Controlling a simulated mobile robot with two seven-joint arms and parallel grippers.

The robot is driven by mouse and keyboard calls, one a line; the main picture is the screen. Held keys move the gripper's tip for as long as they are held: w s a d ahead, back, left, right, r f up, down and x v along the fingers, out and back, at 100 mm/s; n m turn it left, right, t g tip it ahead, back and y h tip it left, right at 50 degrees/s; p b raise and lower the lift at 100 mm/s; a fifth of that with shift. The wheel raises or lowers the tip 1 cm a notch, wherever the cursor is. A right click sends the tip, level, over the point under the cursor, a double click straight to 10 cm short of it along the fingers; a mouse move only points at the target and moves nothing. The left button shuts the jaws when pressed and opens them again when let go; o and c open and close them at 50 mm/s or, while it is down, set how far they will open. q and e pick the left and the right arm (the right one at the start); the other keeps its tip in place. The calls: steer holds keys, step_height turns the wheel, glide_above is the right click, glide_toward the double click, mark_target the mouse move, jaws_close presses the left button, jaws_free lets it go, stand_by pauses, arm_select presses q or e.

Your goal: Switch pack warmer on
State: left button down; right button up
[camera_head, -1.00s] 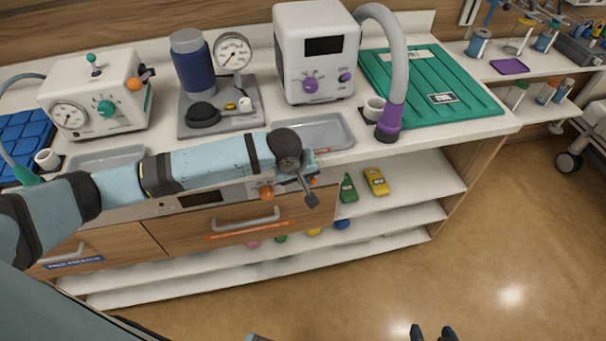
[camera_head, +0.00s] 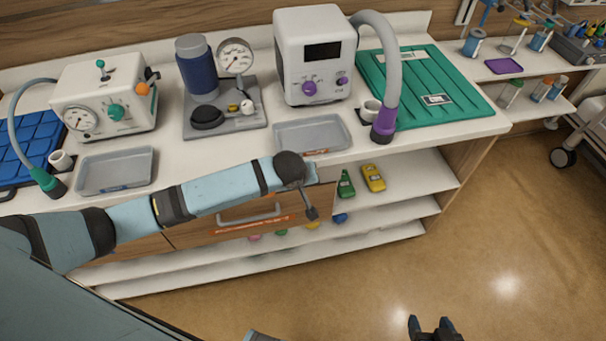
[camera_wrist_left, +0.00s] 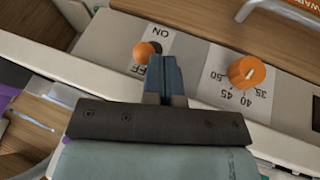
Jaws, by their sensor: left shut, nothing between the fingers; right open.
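The pack warmer is the drawer unit under the counter, with a wooden drawer front (camera_head: 190,234). My left arm covers most of its control panel in the head view. In the left wrist view the panel (camera_wrist_left: 206,62) shows an orange switch knob (camera_wrist_left: 143,52) between ON and OFF marks, and an orange dial (camera_wrist_left: 247,71) with numbers. My left gripper (camera_wrist_left: 166,62) is shut and empty, its tips just right of the switch knob; I cannot tell if they touch. It also shows in the head view (camera_head: 311,212). My right gripper (camera_head: 434,326) is open over the floor.
On the counter stand a white gauge unit (camera_head: 105,98), a white box with purple knobs (camera_head: 316,55), grey trays (camera_head: 312,134) and a green mat (camera_head: 465,108). A drawer handle (camera_head: 248,215) is close below my left arm.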

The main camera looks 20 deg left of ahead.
arm_select(q)
steer(key=f+t+y, duration=0.1)
steer(key=s+t+y+b, duration=0.1)
steer(key=t, duration=0.1)
steer(key=d+f+m+t+y, duration=0.1)
steer(key=t, duration=0.1)
steer(key=shift+s+f+b, duration=0.3)
steer(key=shift+f+b, duration=0.05)
arm_select(e)
steer(key=shift+s+d+f, duration=0.15)
steer(key=shift+s+f, duration=0.05)
steer(key=shift+f, duration=0.3)
steer(key=shift+w, duration=0.1)
arm_select(q)
steer(key=shift+f+b, duration=0.1)
steer(key=shift+b, duration=0.2)
arm_select(e)
steer(key=shift+f, duration=0.25)
arm_select(q)
steer(key=shift+d+f, duration=0.1)
stand_by(0.4)
steer(key=shift+f+b, duration=0.2)
steer(key=shift+b, duration=0.25)
arm_select(e)
steer(key=shift+f, duration=0.4)
arm_select(q)
steer(key=shift+r, duration=0.15)
